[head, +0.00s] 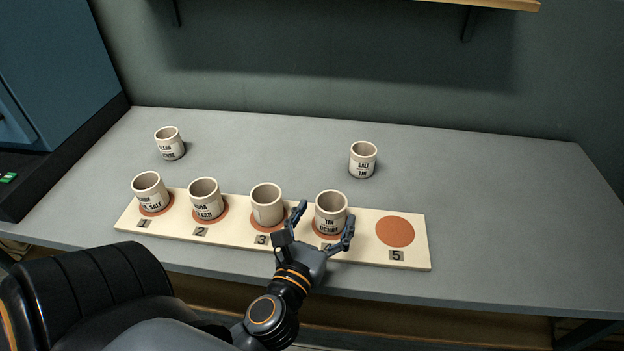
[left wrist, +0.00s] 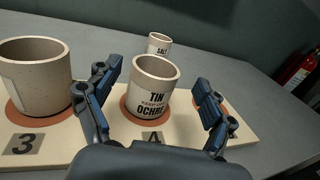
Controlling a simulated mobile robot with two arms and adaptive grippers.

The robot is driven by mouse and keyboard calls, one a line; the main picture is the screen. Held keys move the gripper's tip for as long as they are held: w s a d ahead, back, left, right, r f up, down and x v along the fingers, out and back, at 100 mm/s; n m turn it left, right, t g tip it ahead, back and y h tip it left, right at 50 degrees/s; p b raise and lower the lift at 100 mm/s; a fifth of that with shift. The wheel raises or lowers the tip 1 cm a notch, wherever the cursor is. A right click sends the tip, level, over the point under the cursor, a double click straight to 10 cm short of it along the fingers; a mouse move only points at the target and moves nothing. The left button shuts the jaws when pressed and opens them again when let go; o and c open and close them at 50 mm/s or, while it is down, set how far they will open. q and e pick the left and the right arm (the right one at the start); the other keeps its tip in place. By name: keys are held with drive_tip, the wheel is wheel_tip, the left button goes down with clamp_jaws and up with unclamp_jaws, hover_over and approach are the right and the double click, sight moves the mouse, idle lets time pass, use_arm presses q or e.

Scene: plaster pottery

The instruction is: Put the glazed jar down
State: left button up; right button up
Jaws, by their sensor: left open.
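The jar labelled TIN OCHRE (head: 331,211) stands on the terracotta disc of place 4 on the cream numbered board (head: 362,255). It appears slightly tilted in the left wrist view (left wrist: 151,90), though the camera itself is angled. My left gripper (head: 325,226) is open, with one finger on each side of this jar. In the left wrist view (left wrist: 155,100) gaps show between the jar and both fingers. The number tag of place 4 is mostly hidden by my gripper. My right gripper is not in view.
Jars stand on places 1 (head: 150,191), 2 (head: 205,198) and 3 (head: 267,203). Place 5's disc (head: 395,231) is bare. Two more jars stand behind the board, at left (head: 169,143) and a SALT TIN one (head: 362,160). The grey table (head: 500,220) is clear at right.

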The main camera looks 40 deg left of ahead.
use_arm(q)
drive_tip(key=b+v, duration=0.2)
drive_tip(key=v, duration=0.4)
drive_tip(key=shift+s, duration=0.1)
drive_tip(key=shift+v, duration=0.75)
